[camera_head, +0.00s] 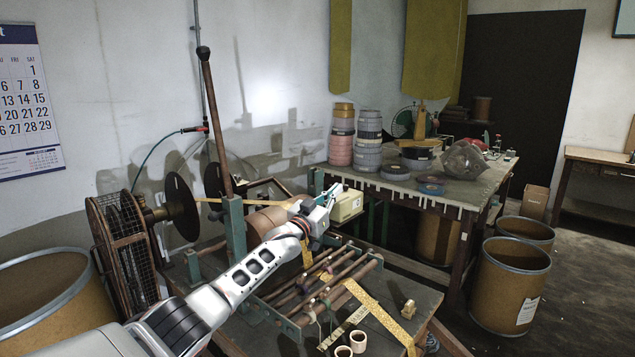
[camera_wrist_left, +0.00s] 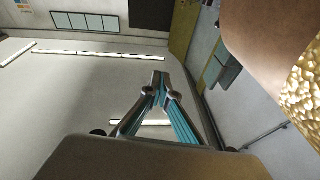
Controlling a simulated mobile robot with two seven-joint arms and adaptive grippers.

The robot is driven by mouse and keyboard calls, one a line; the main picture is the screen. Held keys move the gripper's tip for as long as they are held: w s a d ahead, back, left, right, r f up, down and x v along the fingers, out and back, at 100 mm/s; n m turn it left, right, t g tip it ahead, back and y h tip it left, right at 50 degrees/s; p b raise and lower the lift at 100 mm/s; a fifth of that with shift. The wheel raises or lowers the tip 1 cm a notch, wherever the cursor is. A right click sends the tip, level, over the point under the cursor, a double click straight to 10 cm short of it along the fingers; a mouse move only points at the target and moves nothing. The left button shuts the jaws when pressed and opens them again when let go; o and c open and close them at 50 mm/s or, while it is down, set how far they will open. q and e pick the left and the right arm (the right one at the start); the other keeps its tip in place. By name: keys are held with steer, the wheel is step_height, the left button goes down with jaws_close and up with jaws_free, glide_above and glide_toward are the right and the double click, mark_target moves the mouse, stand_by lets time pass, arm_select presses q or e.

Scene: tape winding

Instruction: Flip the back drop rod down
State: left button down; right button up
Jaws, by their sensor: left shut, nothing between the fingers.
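The winding machine on the table has a rack of several brown rods (camera_head: 322,283) between teal side bars. I cannot tell for sure which of them is the back drop rod. A tall brown lever (camera_head: 211,110) with a black knob stands at the rack's back left. My left arm reaches across the machine and hides part of the rack. My left gripper (camera_head: 333,192) is above the back of the rack, beside the brown roll (camera_head: 265,222). In the left wrist view its fingers (camera_wrist_left: 159,82) meet at the tips with nothing between them. My right gripper is not in view.
Gold tape (camera_head: 372,312) runs over the rack's front right, near small pale rolls (camera_head: 343,351). A cream box (camera_head: 347,206) stands behind my gripper. Black discs (camera_head: 181,207) and a caged fan (camera_head: 126,250) are at left. Barrels (camera_head: 510,287) stand on the floor at right.

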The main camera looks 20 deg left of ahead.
arm_select(q)
steer(key=s+a+r+p, duration=0.1)
steer(key=s+r, duration=0.3)
steer(key=s, duration=0.5)
steer(key=shift+s+a+r, duration=0.15)
steer(key=shift+a, duration=0.65)
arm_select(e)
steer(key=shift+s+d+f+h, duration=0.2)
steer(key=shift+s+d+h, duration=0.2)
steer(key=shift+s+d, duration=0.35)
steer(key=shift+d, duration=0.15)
